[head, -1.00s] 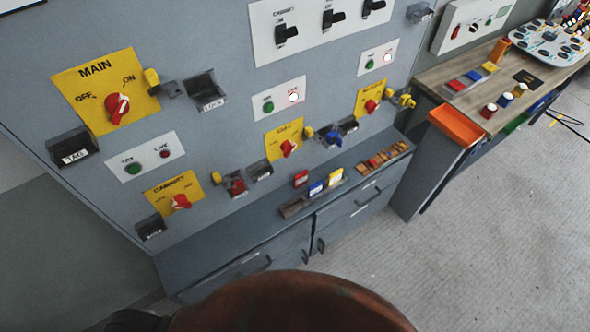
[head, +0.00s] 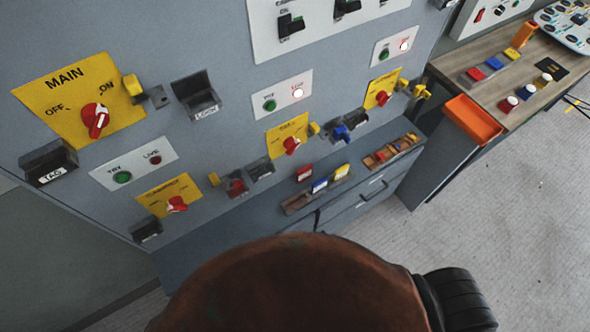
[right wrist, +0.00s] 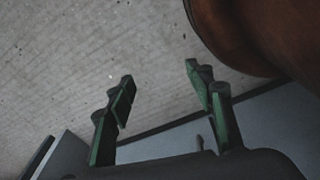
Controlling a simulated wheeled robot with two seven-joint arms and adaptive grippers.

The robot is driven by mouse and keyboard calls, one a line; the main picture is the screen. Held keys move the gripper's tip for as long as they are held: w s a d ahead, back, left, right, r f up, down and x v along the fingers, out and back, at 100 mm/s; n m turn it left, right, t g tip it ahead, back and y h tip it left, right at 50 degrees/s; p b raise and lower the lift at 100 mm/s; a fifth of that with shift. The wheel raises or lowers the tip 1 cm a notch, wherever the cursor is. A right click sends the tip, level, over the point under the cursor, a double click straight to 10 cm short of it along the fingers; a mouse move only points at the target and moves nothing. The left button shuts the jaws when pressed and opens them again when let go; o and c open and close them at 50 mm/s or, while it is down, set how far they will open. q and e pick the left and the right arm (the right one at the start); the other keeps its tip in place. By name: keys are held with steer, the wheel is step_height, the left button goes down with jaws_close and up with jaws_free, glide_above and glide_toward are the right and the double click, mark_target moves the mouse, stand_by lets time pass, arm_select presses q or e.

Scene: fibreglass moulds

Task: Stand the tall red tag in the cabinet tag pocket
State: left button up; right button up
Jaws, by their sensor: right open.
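In the head view a red tag (head: 304,172) stands upright at the rack (head: 293,207) on the cabinet ledge, beside a blue tag (head: 320,186) and a yellow tag (head: 341,172). I cannot tell from its size whether it is the tall one. The yellow cabinet plate (head: 165,194) carries a red knob (head: 176,204). A small dark pocket (head: 146,230) sits below and left of it; its inside looks empty but is small. My right gripper (right wrist: 160,80) is open and empty in the right wrist view, above the floor, away from the tags. My left gripper is not in view.
The main plate's tag pocket (head: 48,163) and lock pocket (head: 197,97) are higher on the panel. A tray of small orange items (head: 391,150) lies right of the rack. An orange bin (head: 473,120) hangs on the workbench (head: 490,82). The floor (head: 480,230) at right is clear.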

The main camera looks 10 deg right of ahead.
steer(key=o, duration=0.3)
steer(key=w+r, duration=0.6)
steer(key=w, duration=0.2)
steer(key=shift+r+t, duration=0.3)
steer(key=shift+o, duration=1.1)
steer(key=w+r, duration=0.6)
steer(key=r, duration=0.2)
steer(key=shift+d+r+t+p, duration=0.25)
steer(key=shift+r+t+p, duration=0.05)
steer(key=w+r+t, duration=0.1)
steer(key=w+r, duration=0.3)
steer(key=r, duration=0.9)
steer(key=w+r+t, duration=0.1)
steer(key=w+r, duration=0.4)
steer(key=r, duration=0.8)
steer(key=n+t+y, duration=0.3)
steer(key=t+y, duration=0.1)
steer(key=t, duration=0.2)
glide_toward(306, 172)
steer(key=x, duration=0.5)
steer(key=shift+x, duration=2.8)
